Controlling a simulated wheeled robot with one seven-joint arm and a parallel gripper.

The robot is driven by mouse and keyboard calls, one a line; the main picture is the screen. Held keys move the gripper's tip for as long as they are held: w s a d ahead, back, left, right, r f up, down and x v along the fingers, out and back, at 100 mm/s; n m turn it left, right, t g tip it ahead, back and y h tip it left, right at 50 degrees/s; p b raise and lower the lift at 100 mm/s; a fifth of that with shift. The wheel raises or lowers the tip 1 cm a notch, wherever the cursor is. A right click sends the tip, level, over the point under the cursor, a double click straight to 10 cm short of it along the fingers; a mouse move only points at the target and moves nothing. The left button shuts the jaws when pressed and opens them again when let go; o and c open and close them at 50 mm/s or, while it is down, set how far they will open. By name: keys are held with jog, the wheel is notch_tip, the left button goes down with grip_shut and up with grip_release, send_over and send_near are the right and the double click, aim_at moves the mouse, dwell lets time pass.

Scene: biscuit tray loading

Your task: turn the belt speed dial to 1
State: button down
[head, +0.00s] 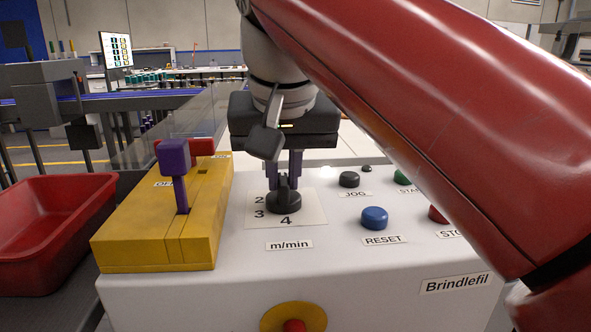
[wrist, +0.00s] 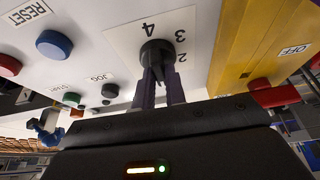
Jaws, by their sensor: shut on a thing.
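The belt speed dial (head: 284,203) is a black round knob with a raised grip, on a white plate (head: 313,207) marked m/min. In the head view the numbers 2, 3 and 4 show; the 1 is hidden. The dial also shows in the wrist view (wrist: 157,50), with 4, 3 and 2 beside it. My gripper (head: 285,182) points down over the dial, its purple fingers shut on the raised grip. The fingers also show in the wrist view (wrist: 160,78). I cannot tell which number the dial points at.
A yellow switch box (head: 150,245) with a purple lever (head: 177,165) stands close left of the dial. JOG (head: 349,179), blue RESET (head: 374,218) and other buttons sit to the right. A red-and-yellow button (head: 294,325) is on the front. A red bin (head: 50,225) stands at left.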

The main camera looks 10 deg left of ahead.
jog(key=c, duration=1.4)
grip_release()
jog(key=shift+c, duration=0.2)
jog(key=v, duration=0.7)
jog(key=shift+s+r, duration=0.25)
jog(key=shift+r, duration=0.1)
